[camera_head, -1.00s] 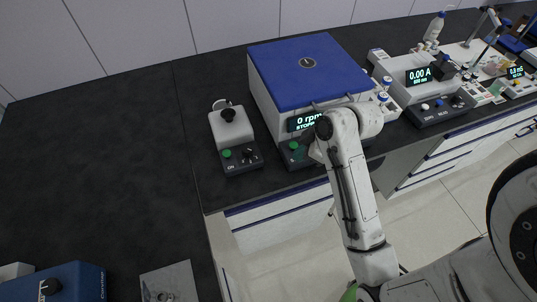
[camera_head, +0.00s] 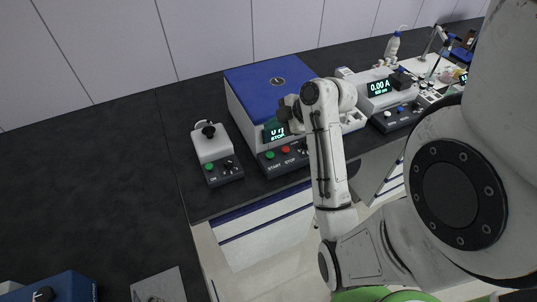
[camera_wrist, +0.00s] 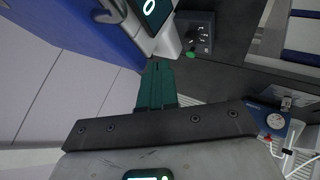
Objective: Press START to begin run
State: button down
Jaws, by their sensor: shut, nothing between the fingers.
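The centrifuge (camera_head: 248,112) is a white box with a blue lid. Its dark front panel carries a green START button (camera_head: 270,155) and a red STOP button (camera_head: 285,149). Its lit display (camera_head: 276,132) is partly covered by my arm; "STOP" can be read. In the wrist view, a green button (camera_wrist: 190,55) shows on a dark panel beside the display (camera_wrist: 152,10). My gripper (camera_wrist: 158,72) has teal fingers together, empty, and appears apart from that button. In the head view my arm end is in front of the centrifuge, with the fingertips not clear.
A small white mixer (camera_head: 210,145) with a dark knob stands left of the centrifuge. A white photometer (camera_head: 373,91) stands to the right. A blue device (camera_head: 55,287) and a grey plate (camera_head: 158,287) are at the front left. The dark bench top (camera_head: 100,180) is largely clear on the left.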

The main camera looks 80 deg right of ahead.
jog(key=b, duration=0.7)
send_over(267, 154)
jog(key=s, duration=0.2)
notch_tip(267, 154, down, 8)
jog(key=shift+w+r, duration=0.1)
jog(key=shift+r, duration=0.05)
jog(key=shift+f, duration=0.55)
jog(key=shift+f, duration=0.1)
dwell(0.8)
jog(key=shift+f+b, duration=0.3)
jog(key=shift+b, duration=0.05)
jog(key=shift+f+b, duration=0.65)
jog(key=shift+f, duration=0.3)
dwell(1.0)
jog(key=shift+r, duration=0.1)
jog(key=shift+r+p, duration=1.2)
jog(key=shift+r, duration=0.05)
jog(key=shift+r, duration=0.1)
jog(key=shift+r+p, duration=2.25)
jog(key=shift+r, duration=0.2)
